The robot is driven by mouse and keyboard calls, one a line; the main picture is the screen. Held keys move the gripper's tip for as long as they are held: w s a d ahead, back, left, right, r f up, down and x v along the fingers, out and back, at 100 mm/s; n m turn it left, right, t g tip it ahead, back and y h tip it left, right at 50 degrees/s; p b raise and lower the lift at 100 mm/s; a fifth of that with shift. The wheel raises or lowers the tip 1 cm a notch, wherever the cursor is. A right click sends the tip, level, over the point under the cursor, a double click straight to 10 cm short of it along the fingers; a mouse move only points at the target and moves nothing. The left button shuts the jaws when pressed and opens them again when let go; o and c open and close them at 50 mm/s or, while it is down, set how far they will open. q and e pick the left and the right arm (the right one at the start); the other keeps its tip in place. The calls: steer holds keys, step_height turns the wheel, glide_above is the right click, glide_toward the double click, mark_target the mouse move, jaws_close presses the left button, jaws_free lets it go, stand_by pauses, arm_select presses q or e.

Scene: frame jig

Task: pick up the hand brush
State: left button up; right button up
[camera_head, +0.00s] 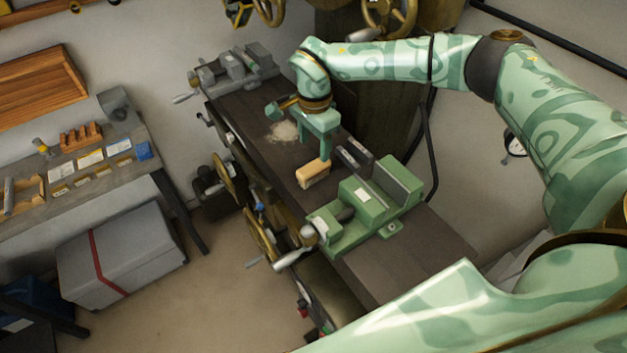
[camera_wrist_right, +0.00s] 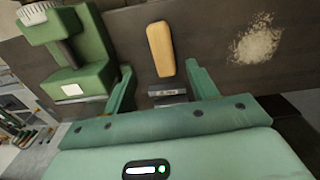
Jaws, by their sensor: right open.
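The hand brush (camera_head: 313,174) lies on the dark machine table, a pale wooden block with rounded ends. It also shows in the right wrist view (camera_wrist_right: 160,48), upright in the picture, just past my fingertips and roughly centred between them. My right gripper (camera_head: 318,146) is open and empty, above the table beside the brush; in the wrist view its two fingers (camera_wrist_right: 162,82) stand wide apart. I cannot tell the exact gap between fingers and brush. My left gripper is out of view.
A green vise (camera_head: 372,206) stands close to the brush, and a grey vise (camera_head: 235,72) at the table's far end. A dark block (camera_head: 354,154) lies beside the brush. Pale shavings (camera_head: 283,131) lie on the table. A workbench (camera_head: 80,165) and grey chest (camera_head: 125,255) stand left.

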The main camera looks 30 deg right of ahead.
mark_target(314, 165)
steer(key=f, duration=0.1)
steer(key=f+b, duration=0.1)
steer(key=f, duration=0.1)
steer(key=f+b, duration=0.1)
steer(key=shift+w+d+f, duration=0.3)
steer(key=shift+w, duration=0.05)
steer(key=shift+s+f+b, duration=0.1)
steer(key=shift+b, duration=0.25)
step_height(314, 165, down, 5)
steer(key=b, duration=0.4)
steer(key=shift+a+b, duration=0.1)
steer(key=shift+b, duration=0.3)
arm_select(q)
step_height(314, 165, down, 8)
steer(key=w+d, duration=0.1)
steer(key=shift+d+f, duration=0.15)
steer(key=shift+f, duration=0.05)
arm_select(e)
steer(key=shift+r, duration=0.25)
steer(key=c, duration=1.1)
